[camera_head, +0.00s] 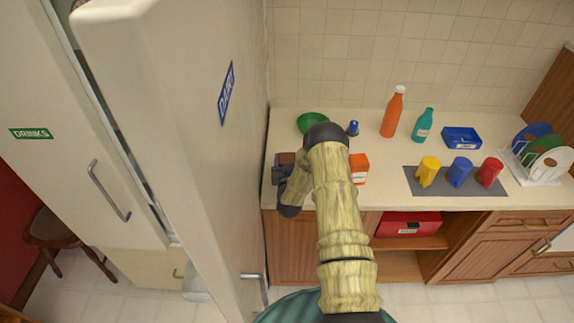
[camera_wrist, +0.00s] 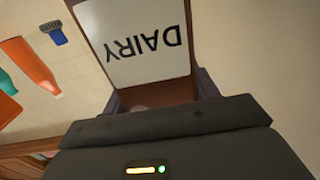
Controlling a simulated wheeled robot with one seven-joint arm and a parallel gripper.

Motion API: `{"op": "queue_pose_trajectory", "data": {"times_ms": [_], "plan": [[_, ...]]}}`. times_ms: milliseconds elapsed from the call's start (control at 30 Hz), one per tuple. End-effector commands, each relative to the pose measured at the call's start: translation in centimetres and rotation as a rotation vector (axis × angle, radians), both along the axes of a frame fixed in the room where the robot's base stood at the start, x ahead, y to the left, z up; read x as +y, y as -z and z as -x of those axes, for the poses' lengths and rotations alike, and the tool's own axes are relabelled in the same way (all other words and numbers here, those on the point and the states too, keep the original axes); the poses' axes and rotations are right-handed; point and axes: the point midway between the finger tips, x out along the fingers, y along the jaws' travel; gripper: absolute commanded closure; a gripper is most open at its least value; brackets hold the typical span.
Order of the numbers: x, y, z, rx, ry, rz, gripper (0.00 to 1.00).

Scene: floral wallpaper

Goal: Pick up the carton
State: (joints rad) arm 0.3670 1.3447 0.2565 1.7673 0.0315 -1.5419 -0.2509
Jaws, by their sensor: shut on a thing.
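A brown carton with a white label reading DAIRY fills the top middle of the wrist view (camera_wrist: 143,45). Its label appears upside down there. My gripper (camera_wrist: 160,98) is shut on the carton, with a finger on each side of its near end. In the head view, my gripper (camera_head: 281,175) is at the left end of the counter, close to the open fridge door. A small brown part of the carton (camera_head: 287,158) shows there. My arm and gripper hide much of that area, and I cannot tell how high the carton is above the counter.
The open fridge door (camera_head: 175,130) stands close on the left. On the counter (camera_head: 385,185) are a green bowl (camera_head: 312,121), an orange box (camera_head: 359,167), bottles (camera_head: 392,113), a blue tray (camera_head: 461,138), cups on a grey mat (camera_head: 455,188) and a plate rack (camera_head: 535,175).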

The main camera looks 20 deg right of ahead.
Motion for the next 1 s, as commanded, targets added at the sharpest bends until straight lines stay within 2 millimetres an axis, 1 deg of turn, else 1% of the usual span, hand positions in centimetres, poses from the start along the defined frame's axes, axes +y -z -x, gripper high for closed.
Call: {"op": "queue_pose_trajectory", "data": {"times_ms": [167, 267, 367, 600, 733, 867, 1000], "plan": [[0.0, -0.8, -0.1, -0.003, 0.000, 0.001, 0.73], [0.0, -1.7, -0.1, -0.004, 0.000, 0.001, 0.73], [0.0, -3.0, -0.1, -0.005, -0.001, 0.002, 0.73], [0.0, -6.9, -0.1, -0.006, -0.001, 0.002, 0.73], [0.0, -8.6, -0.1, -0.005, 0.000, 0.002, 0.73], [0.0, -9.7, 0.0, -0.004, 0.000, 0.001, 0.73], [0.0, -10.0, 0.0, -0.002, 0.000, 0.001, 0.73]]}}
